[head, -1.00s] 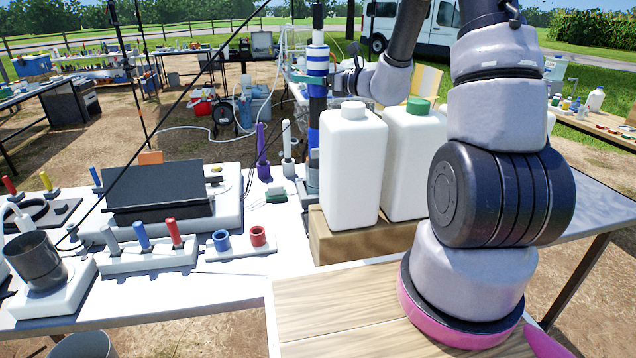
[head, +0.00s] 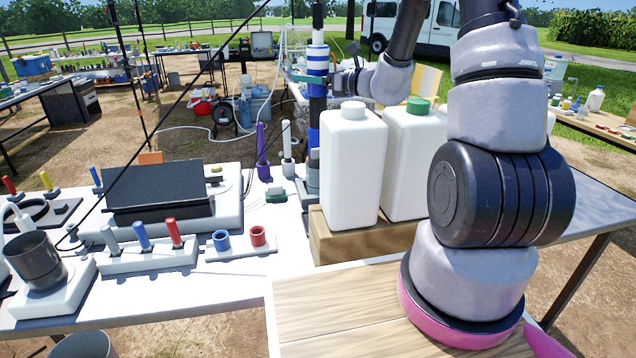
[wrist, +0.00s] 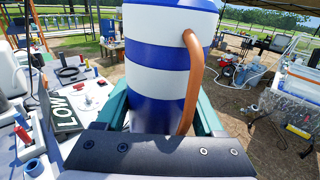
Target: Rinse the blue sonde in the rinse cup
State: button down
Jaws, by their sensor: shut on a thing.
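My gripper (wrist: 163,108) is shut on a thick blue-and-white banded cylinder (wrist: 165,55) with a copper-coloured bar along its side. In the head view the banded cylinder (head: 317,62) is upright, in line with a dark pole, and my gripper (head: 348,80) is at its right. A blue-topped piece, apparently the blue sonde (head: 142,237), stands upright in a white rack (head: 150,258) between a grey and a red one. My gripper is well away from it. A dark grey cup (head: 35,262), possibly the rinse cup, stands at the left on a white base; its inside is hidden.
A black panel (head: 155,186) lies behind the rack; it reads "LOW" in the wrist view (wrist: 62,108). Blue (head: 221,240) and red (head: 258,236) rings sit right of the rack. Two white jugs (head: 352,165) (head: 408,160) stand near my arm on a wooden block.

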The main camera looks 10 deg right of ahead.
notch_tip(320, 180, up, 14)
jog(key=shift+f, duration=0.25)
dwell(2.0)
jog(key=shift+r, duration=0.1)
dwell(1.0)
